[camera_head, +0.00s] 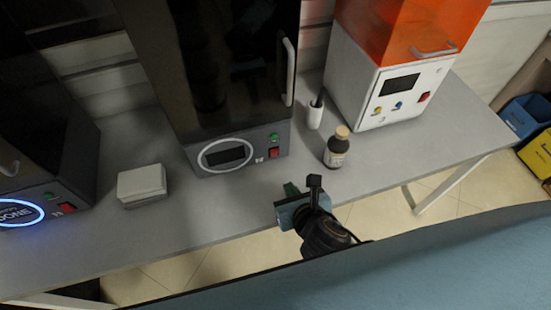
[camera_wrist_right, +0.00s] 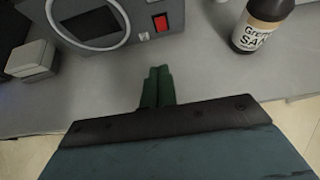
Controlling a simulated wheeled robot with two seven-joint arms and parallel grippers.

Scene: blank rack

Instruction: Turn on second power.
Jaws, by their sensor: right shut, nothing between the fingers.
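The middle machine (camera_head: 235,155) is dark grey with a tinted front door. Its round-framed display (camera_head: 225,154) is dark. A red power switch (camera_head: 273,153) and a small green button (camera_head: 274,138) sit right of the display. In the right wrist view the red switch (camera_wrist_right: 160,23) is ahead of the fingers. My right gripper (camera_head: 291,188) is shut and empty, below and slightly right of this switch in the picture and apart from it. Its green fingers also show in the right wrist view (camera_wrist_right: 158,78). My left gripper is not in view.
The left machine (camera_head: 70,190) has a lit blue ring reading DONE. A white machine (camera_head: 395,95) with an orange cover stands right. A brown bottle (camera_head: 337,150) and a white cup (camera_head: 315,116) stand between machines. A pale box (camera_head: 142,184) lies left. The table front (camera_head: 215,215) is clear.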

